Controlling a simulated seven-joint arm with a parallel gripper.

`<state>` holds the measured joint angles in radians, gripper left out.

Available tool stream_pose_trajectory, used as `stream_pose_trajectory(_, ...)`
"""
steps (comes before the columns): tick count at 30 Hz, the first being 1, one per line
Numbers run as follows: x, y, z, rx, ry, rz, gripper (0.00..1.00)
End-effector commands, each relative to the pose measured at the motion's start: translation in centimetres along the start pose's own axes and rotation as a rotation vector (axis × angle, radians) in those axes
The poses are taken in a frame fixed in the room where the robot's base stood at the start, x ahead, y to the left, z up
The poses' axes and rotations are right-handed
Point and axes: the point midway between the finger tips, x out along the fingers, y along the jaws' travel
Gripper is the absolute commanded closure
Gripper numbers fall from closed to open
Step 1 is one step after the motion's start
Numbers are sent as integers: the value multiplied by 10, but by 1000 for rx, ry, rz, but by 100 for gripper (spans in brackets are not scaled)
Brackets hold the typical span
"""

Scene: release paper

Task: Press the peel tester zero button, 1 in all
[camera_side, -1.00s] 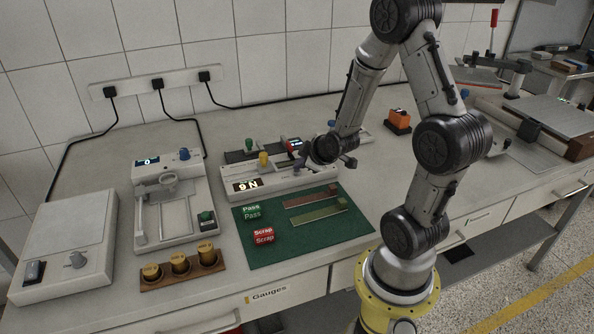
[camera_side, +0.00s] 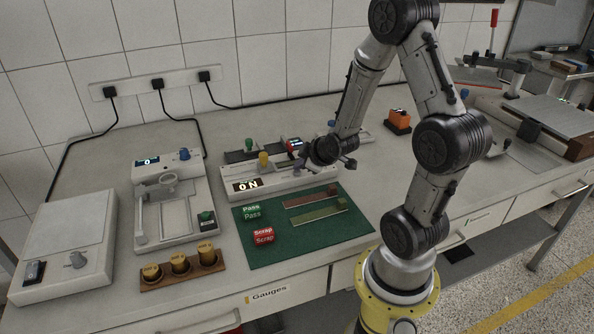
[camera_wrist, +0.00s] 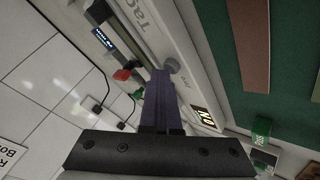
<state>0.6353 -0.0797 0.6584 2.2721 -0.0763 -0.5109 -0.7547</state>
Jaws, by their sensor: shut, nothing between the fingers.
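The green mat (camera_side: 275,250) holds Pass and Scrap blocks and two strips. A gauge (camera_side: 150,221) with a 0 display stands left.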

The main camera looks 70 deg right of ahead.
Motion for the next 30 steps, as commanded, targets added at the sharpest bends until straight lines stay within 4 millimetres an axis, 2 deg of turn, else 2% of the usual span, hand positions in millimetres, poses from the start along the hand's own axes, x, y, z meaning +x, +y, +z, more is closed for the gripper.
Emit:
stream_pose_trajectory(9,-11,7,-7,0,-1,-1,100)
stream_pose_trajectory(20,-13,8,-8,0,0,-1,100)
stream_pose_trajectory(30,-33,23,-23,0,2,1,100)
